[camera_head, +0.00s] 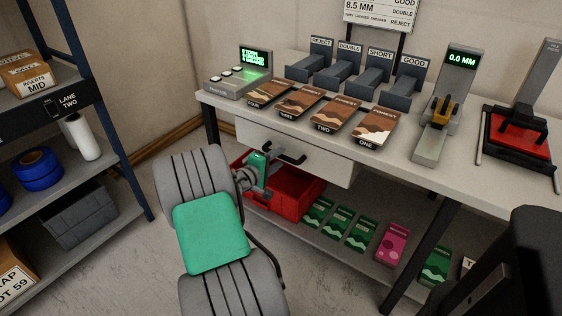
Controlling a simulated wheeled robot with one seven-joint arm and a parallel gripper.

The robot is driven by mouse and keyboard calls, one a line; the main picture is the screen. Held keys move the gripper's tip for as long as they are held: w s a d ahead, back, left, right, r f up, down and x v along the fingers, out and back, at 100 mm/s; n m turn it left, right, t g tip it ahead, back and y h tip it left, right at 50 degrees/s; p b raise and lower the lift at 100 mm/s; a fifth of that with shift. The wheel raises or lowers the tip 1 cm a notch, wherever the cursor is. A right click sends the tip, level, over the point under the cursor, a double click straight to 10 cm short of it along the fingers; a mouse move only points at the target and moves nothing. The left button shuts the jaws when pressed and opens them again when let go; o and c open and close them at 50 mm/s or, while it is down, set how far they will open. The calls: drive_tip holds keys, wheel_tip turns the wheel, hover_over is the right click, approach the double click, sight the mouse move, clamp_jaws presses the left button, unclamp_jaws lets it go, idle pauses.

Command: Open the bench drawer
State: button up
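The bench drawer (325,163) is a pale grey front under the left part of the bench top (400,150). It looks shut or nearly so. A dark bar handle (290,158) crosses its face. My gripper (266,166) is at the end of my grey and green arm, just left of and below the handle. Its fingers are small and partly hidden by my wrist, so I cannot tell whether they are open or touch the handle.
A red bin (292,192) sits under the drawer, with several green packets and a pink packet (392,244) on the lower shelf. Brown packets (333,114) lie on the bench top. A storage rack (100,185) stands left. Floor between rack and bench is clear.

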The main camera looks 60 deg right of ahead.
drive_tip(key=shift+x, duration=1.25)
clamp_jaws()
drive_tip(key=shift+w, duration=0.1)
idle(0.3)
